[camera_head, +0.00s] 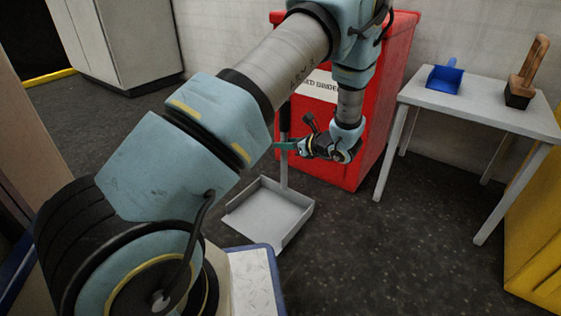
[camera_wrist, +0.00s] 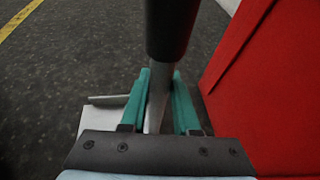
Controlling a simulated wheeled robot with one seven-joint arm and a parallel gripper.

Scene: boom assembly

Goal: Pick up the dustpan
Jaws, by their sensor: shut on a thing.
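The dustpan (camera_head: 267,212) is a light grey, long-handled pan in the head view, in front of the red bin. Its upright handle (camera_head: 284,165) rises from the back of the pan, with a dark grip at the top. My gripper (camera_head: 283,146) is at the handle, level with its middle part. In the wrist view the teal fingers (camera_wrist: 160,97) are shut on the handle (camera_wrist: 157,95), one on each side. Part of the pan (camera_wrist: 105,110) shows lower left, behind the fingers. I cannot tell whether the pan touches the floor.
A red bin (camera_head: 385,95) stands right behind the handle and close on the right in the wrist view. A white table (camera_head: 490,100) at the right holds a small blue dustpan (camera_head: 445,77) and a wooden-handled brush (camera_head: 527,75). A yellow object (camera_head: 540,235) stands at the right edge.

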